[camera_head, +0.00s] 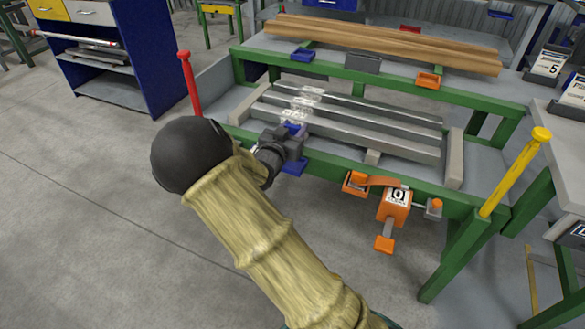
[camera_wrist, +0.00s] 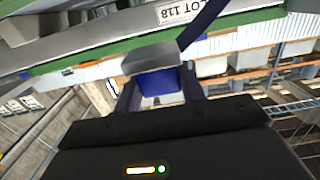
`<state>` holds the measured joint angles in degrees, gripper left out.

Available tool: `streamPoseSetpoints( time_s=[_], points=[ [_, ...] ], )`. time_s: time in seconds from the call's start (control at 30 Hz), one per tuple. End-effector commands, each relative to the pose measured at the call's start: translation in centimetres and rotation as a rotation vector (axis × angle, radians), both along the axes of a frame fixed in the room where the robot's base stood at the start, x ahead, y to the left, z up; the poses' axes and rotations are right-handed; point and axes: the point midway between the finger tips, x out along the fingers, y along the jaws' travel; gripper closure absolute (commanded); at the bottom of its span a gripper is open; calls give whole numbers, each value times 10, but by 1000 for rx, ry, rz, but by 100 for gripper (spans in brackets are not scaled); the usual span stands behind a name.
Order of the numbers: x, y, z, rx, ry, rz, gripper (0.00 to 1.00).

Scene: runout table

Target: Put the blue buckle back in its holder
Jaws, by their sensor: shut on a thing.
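My gripper (camera_head: 288,137) is shut on the blue buckle (camera_head: 293,128), just above the front green rail of the runout table. The wrist view shows the blue buckle (camera_wrist: 160,83) between the two dark fingers, with a grey metal piece at its far end. A dark blue strap (camera_wrist: 203,25) runs up and right from near it. A blue holder-like piece (camera_head: 293,167) sits on the front rail just below my gripper, partly hidden by it. I cannot tell whether the buckle touches anything besides the fingers.
An orange ratchet unit (camera_head: 396,205) with an orange strap hangs on the front rail to the right. Blue (camera_head: 302,55), grey (camera_head: 362,63) and orange (camera_head: 428,80) pieces sit on the back rail. Red (camera_head: 189,82) and yellow (camera_head: 516,172) posts stand at the ends. Grey bars lie between.

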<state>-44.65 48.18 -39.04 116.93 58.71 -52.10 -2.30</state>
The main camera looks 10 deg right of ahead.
Motion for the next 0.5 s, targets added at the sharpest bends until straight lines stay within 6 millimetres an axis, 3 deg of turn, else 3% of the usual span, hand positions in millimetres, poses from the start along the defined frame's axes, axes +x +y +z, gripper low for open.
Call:
streamPoseSetpoints(
  time_s=[0.17,0.4,0.5],
  points=[
    [0,0,-11,-2,1,0,87],
    [0,0,-55,-2,3,1,87],
    [0,0,-63,-2,1,1,87]
  ],
)
